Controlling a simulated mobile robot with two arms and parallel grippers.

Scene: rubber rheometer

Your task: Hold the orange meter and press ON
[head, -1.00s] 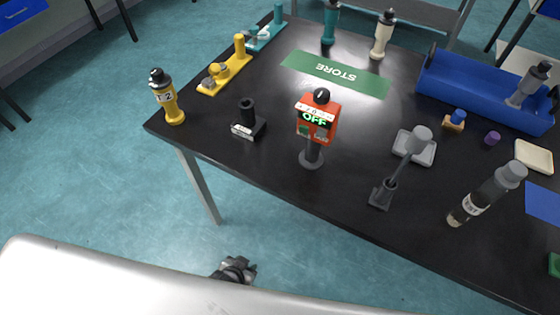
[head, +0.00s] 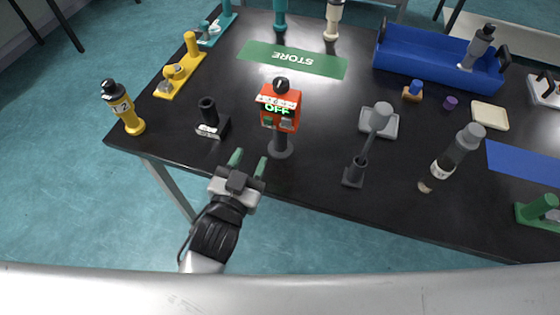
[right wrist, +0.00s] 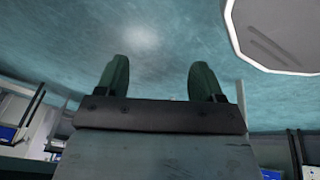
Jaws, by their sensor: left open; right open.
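The orange meter (head: 280,108) stands upright on a dark stem and round base near the table's front edge. Its display reads OFF in green, with a green button and a grey button below and a black knob on top. My left gripper (head: 249,162) is open and empty, with green fingertips at the table's front edge, just left of and in front of the meter's base, apart from it. My right gripper (right wrist: 158,80) shows only in the right wrist view, open and empty, with floor beyond it.
A black holder (head: 211,122) stands left of the meter and a yellow bottle (head: 123,108) at the left corner. A green STORE mat (head: 292,60) and a blue crate (head: 436,70) lie behind.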

